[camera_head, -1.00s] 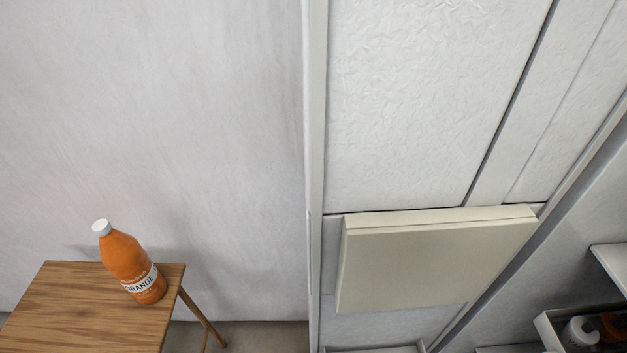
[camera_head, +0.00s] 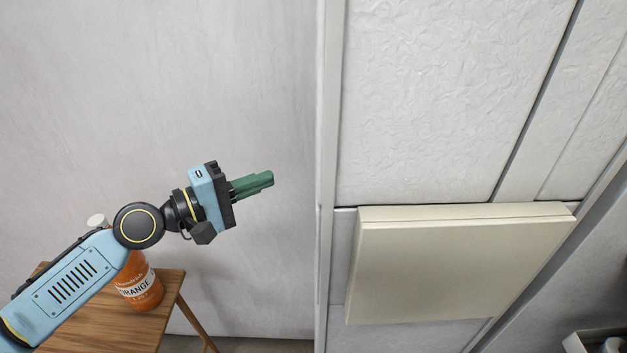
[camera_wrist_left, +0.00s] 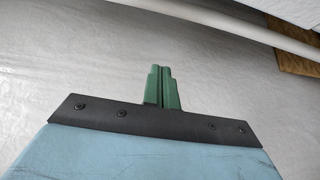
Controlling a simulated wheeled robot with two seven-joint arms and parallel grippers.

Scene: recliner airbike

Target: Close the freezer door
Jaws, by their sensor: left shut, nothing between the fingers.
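My left gripper (camera_head: 255,184) is in front of the plain grey wall, its green fingers shut and empty, pointing right. In the left wrist view its fingers (camera_wrist_left: 163,88) are together, with nothing between them. To the right stands a tall white unit with a pale vertical edge (camera_head: 328,170) and a textured white panel (camera_head: 440,95). A beige box-like piece (camera_head: 450,265) juts out below the panel. The fingertips are left of the vertical edge and appear apart from it. I cannot tell which part is the freezer door. My right gripper is not in view.
A wooden table (camera_head: 100,335) stands at lower left, with an orange bottle (camera_head: 140,287) partly behind my left arm. A bin (camera_head: 578,343) shows at the lower right corner. The wall (camera_head: 150,80) above my arm is clear.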

